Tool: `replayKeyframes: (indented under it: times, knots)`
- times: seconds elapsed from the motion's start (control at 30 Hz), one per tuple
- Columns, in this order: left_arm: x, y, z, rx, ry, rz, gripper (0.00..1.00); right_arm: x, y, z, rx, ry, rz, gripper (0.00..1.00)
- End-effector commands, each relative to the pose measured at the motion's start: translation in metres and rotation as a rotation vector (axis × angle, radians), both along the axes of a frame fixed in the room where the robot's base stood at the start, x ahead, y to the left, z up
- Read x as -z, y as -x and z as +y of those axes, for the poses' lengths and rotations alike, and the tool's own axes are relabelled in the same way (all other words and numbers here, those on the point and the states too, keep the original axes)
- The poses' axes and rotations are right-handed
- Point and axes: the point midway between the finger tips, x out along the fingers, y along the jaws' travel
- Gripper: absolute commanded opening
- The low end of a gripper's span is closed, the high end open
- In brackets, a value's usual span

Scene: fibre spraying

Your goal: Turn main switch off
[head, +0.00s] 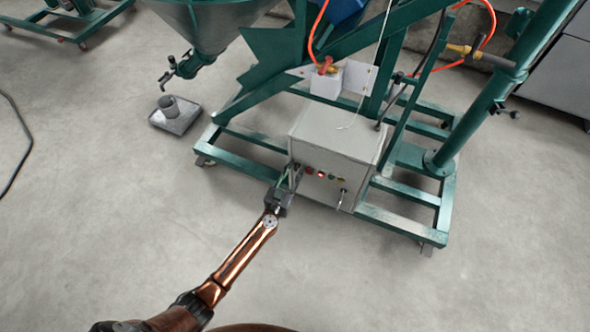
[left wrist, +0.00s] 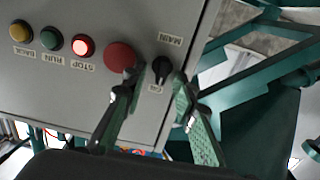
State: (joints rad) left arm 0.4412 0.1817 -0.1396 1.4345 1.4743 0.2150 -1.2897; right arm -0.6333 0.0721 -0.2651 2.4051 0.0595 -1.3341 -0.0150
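The main switch (left wrist: 162,71) is a black rotary knob on the grey control box (head: 335,135). In the left wrist view it sits beside a large red button (left wrist: 120,57), below an upside-down MAIN label (left wrist: 170,40). My left gripper (head: 291,177) is at the left end of the box's front panel. In the left wrist view its open fingers (left wrist: 160,85) stand on both sides of the knob, with gaps visible. The knob is hidden behind the gripper in the head view. My right gripper is in neither view.
A lit red button (left wrist: 83,46), a green button (left wrist: 51,39) and a yellow button (left wrist: 20,31) line the panel. The box stands on a green wheeled frame (head: 400,190). A grey tray (head: 176,122) with a cup lies on the floor. The front floor is clear.

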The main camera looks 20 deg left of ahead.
Motion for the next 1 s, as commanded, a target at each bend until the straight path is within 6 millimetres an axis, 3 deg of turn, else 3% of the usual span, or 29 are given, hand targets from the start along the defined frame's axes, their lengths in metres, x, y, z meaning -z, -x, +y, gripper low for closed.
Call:
replayKeyframes:
  times: [0.07,0.43,0.77,1.0]
  knots:
    - [-0.0001,0.0002,0.0002,0.000,0.000,0.000,0.26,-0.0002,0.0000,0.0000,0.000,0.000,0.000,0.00]
    - [0.0002,0.0004,0.0000,0.000,0.000,0.000,0.01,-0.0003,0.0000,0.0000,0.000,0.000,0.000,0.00]
    - [0.0003,0.0007,0.0001,0.000,0.019,0.002,0.00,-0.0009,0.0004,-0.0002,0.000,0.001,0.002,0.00]
    - [0.0000,0.0007,0.0015,-0.001,0.126,0.005,0.00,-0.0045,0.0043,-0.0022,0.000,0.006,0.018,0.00]
